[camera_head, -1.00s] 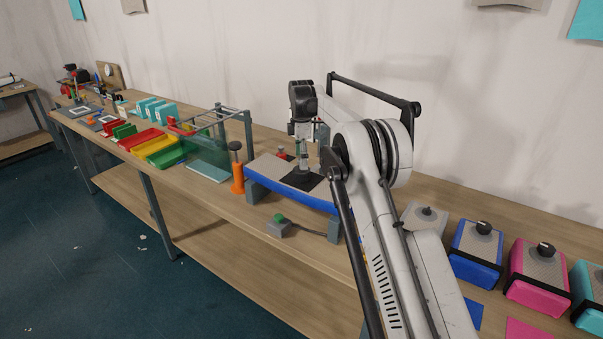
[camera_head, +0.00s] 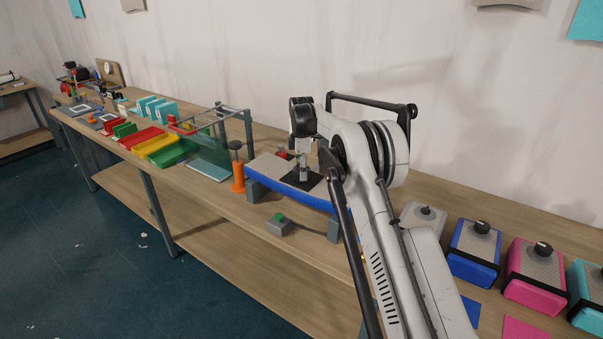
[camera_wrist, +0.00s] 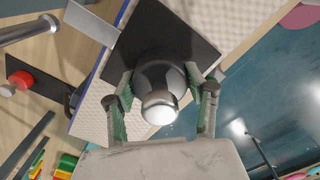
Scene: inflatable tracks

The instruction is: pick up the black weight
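The black weight (camera_wrist: 161,75), a dark round body with a shiny metal knob, stands on a black square pad (camera_wrist: 118,62) in the wrist view. The pad also shows in the head view (camera_head: 301,182), on the blue-edged inflatable track (camera_head: 285,193). My gripper (camera_wrist: 163,92) is open, with one finger on each side of the weight. Narrow gaps seem to show beside the knob; contact lower down cannot be made out. In the head view my gripper (camera_head: 303,168) is low over the pad and hides most of the weight.
An orange post (camera_head: 238,178) stands left of the track. A box with a green button (camera_head: 279,223) lies in front. A red knob (camera_wrist: 20,80) shows behind the track. Blue (camera_head: 474,252) and pink (camera_head: 537,272) knobbed units stand at the right.

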